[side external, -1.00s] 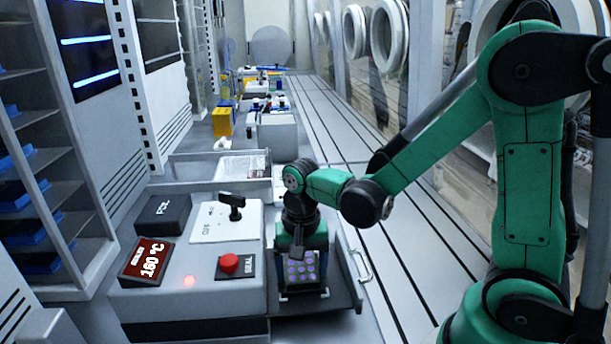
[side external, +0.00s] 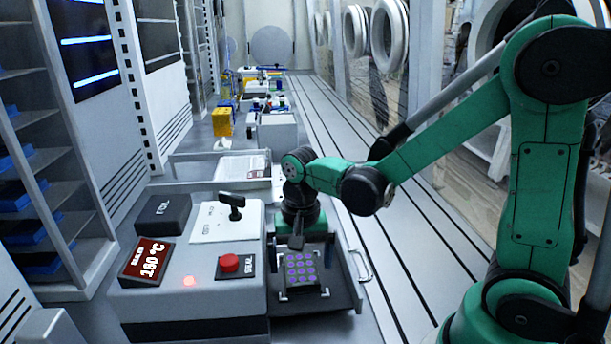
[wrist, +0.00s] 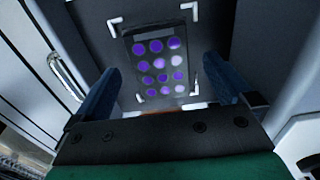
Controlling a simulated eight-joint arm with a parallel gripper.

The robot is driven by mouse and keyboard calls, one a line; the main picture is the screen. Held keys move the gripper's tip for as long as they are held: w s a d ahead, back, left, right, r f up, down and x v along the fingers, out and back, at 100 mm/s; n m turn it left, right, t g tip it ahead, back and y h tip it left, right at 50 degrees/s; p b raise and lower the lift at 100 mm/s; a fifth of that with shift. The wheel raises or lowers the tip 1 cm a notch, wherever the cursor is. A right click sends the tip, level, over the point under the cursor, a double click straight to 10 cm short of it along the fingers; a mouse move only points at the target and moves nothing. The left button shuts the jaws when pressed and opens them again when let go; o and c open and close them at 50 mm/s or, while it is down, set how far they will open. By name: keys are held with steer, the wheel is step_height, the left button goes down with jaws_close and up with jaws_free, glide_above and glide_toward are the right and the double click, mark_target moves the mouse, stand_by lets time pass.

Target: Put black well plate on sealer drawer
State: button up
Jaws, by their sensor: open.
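The black well plate (side external: 301,268) with purple wells lies flat on the sealer drawer (side external: 341,296), between the white corner marks. In the wrist view the plate (wrist: 158,62) lies ahead of the fingers, within the corner marks on the dark drawer (wrist: 205,60). My gripper (wrist: 160,90) is open, its two blue fingers apart with nothing between them. In the side view my gripper (side external: 299,243) is just above and behind the plate, clear of it; its fingertips are hard to make out there.
The sealer (side external: 190,300), with a red button (side external: 229,263), a 180 °C display (side external: 146,261) and a black lever (side external: 232,202), stands left of the drawer. A drawer handle (side external: 360,266) is on the right. The grooved bench (side external: 385,240) beyond is clear.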

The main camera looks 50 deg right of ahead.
mark_target(310, 277)
step_height(310, 277, up, 8)
steer(key=s+n+t, duration=0.2)
steer(key=n+t, duration=0.5)
steer(key=n, duration=0.2)
steer(key=shift+r, duration=0.1)
steer(key=shift+c, duration=0.2)
stand_by(0.5)
